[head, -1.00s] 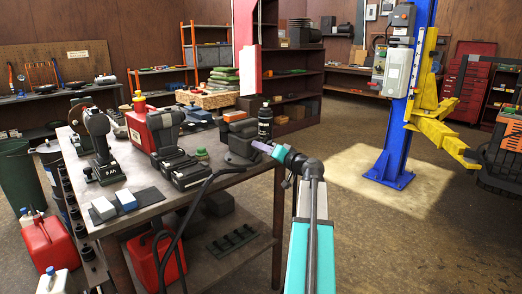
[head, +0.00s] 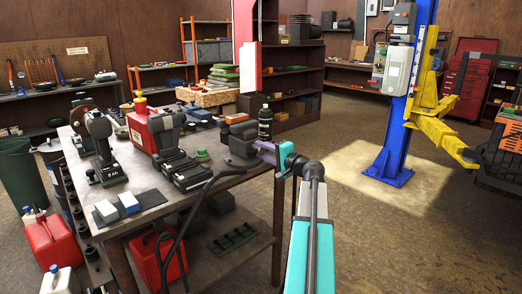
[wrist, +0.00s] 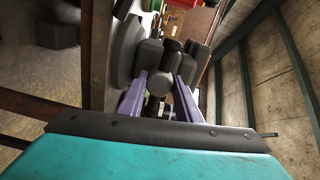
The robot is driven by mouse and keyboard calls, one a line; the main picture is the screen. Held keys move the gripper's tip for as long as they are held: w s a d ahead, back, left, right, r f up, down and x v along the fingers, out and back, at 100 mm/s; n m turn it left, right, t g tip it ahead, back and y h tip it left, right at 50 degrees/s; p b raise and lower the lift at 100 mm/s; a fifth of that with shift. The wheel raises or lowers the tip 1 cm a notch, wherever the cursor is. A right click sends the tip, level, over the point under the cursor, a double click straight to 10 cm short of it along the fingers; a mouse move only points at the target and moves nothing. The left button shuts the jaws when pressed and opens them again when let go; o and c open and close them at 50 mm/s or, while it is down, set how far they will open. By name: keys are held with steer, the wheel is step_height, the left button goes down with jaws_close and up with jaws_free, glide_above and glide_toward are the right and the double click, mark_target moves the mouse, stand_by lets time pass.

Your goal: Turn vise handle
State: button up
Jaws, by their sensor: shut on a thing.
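The dark grey vise (head: 242,142) stands at the right corner of the workbench. My gripper (head: 262,151) reaches it from the right, with its purple fingers at the vise's near right side. In the wrist view, the two purple fingers of my gripper (wrist: 160,92) close from both sides on the dark vise handle (wrist: 158,84). The grey vise body (wrist: 172,56) shows just beyond the fingertips. The handle is small and mostly hidden in the head view, so its angle cannot be told there.
The workbench (head: 155,205) carries a black bottle (head: 265,122) behind the vise, battery tools and a red case (head: 150,128). A black hose hangs at its front edge. A blue lift post (head: 395,130) with yellow arms stands at the right. Open floor lies between.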

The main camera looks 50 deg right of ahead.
steer(key=shift+w+r, duration=0.1)
stand_by(0.4)
steer(key=o, duration=1.1)
steer(key=shift+c, duration=0.2)
steer(key=s+a, duration=0.1)
steer(key=s, duration=1.2)
steer(key=shift+s+r+b, duration=0.15)
steer(key=shift+s+b, duration=0.25)
steer(key=shift+b, duration=0.05)
steer(key=shift+a, duration=0.1)
